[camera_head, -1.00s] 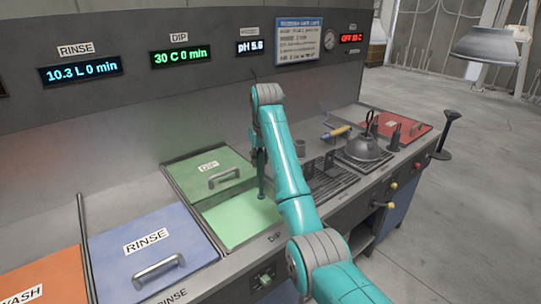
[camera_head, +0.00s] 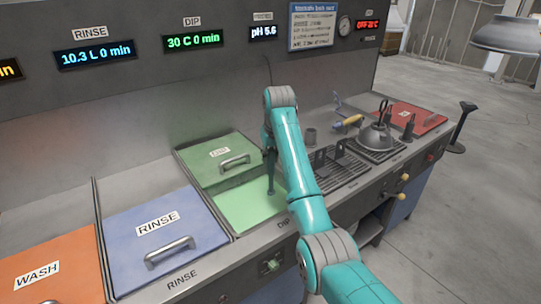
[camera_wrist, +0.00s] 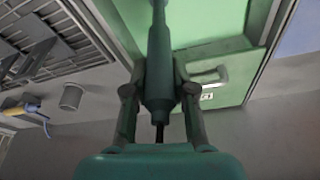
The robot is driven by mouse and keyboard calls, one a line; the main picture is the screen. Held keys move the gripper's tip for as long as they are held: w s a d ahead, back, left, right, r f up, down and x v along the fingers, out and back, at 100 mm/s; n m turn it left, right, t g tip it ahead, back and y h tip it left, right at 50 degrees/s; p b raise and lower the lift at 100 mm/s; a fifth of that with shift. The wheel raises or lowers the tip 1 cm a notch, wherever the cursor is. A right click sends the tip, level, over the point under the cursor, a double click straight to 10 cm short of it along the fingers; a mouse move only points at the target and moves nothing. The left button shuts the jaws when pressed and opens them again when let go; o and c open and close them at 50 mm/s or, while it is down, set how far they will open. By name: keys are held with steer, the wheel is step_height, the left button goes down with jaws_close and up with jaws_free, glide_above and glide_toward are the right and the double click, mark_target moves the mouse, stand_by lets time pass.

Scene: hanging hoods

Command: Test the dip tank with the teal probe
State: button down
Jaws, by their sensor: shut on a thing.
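The teal probe (camera_wrist: 159,88) is held between the fingers of my gripper (camera_wrist: 159,66) in the wrist view. In the head view the probe (camera_head: 271,180) hangs upright from my gripper (camera_head: 268,140), over the open part of the dip tank (camera_head: 235,214). I cannot tell whether its tip is in the pale green liquid or just above it. The green DIP lid (camera_head: 208,166) covers the rear of the tank, with its handle on top. The DIP display (camera_head: 193,41) reads 30 C 0 min, and the pH display (camera_head: 263,33) reads 5.6.
The blue RINSE lid (camera_head: 140,222) and orange WASH lid (camera_head: 50,275) are to the left.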

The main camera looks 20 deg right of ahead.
mark_target(271, 183)
steer(key=shift+f, duration=5.7)
steer(key=shift+r, duration=0.1)
steer(key=shift+r, duration=7.4)
steer(key=shift+s, duration=0.1)
